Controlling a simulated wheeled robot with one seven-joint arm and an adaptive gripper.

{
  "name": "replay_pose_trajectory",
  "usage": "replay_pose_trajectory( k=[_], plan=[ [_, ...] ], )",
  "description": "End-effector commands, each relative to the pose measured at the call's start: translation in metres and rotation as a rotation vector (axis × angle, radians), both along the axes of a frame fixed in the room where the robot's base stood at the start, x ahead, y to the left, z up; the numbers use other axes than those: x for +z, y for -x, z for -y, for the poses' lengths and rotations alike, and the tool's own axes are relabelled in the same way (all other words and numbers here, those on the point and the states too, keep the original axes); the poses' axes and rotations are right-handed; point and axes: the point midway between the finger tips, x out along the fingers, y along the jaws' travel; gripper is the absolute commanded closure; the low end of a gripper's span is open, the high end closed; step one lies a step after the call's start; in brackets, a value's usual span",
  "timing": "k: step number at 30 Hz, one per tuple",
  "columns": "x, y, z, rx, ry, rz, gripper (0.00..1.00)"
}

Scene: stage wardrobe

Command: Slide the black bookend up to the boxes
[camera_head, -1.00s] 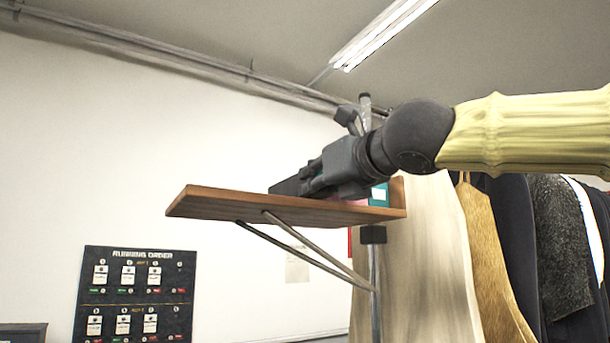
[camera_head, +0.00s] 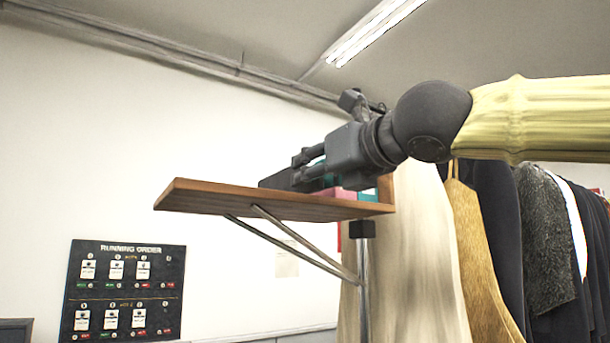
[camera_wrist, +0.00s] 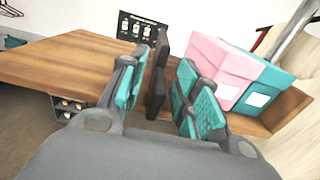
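The black bookend (camera_wrist: 156,75) stands upright on the wooden shelf (camera_wrist: 60,62). In the head view the bookend (camera_head: 273,181) is a dark plate, partly behind my gripper. My gripper (camera_wrist: 160,75) is open, its teal-padded fingers on either side of the bookend. The pink box (camera_wrist: 218,62) and teal box (camera_wrist: 261,85) stand together to the right, with a gap between bookend and pink box. The right finger is in front of part of the pink box.
The shelf (camera_head: 200,198) has a free left part and a raised wooden end (camera_wrist: 288,108) beyond the teal box. Its metal bracket (camera_head: 300,248) runs underneath. Hanging clothes (camera_head: 490,240) are at the right. A dark running-order board (camera_head: 124,290) hangs on the wall.

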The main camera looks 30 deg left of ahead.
Motion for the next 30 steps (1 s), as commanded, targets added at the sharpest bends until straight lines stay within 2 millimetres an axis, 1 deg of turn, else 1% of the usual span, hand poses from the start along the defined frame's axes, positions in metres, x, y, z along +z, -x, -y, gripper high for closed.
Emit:
replay_pose_trajectory(
  k=[1, 9, 15, 21, 30],
  plan=[
    [0.002, 0.005, 0.009, -0.001, -0.002, 0.002, 0.68],
    [0.001, 0.028, 0.047, 0.0, -0.002, 0.0, 0.68],
    [0.001, 0.04, 0.067, 0.0, 0.0, 0.001, 0.68],
    [0.0, 0.045, 0.075, 0.0, -0.001, 0.001, 0.68],
    [0.0, 0.045, 0.076, 0.0, -0.001, 0.001, 0.68]
  ],
)
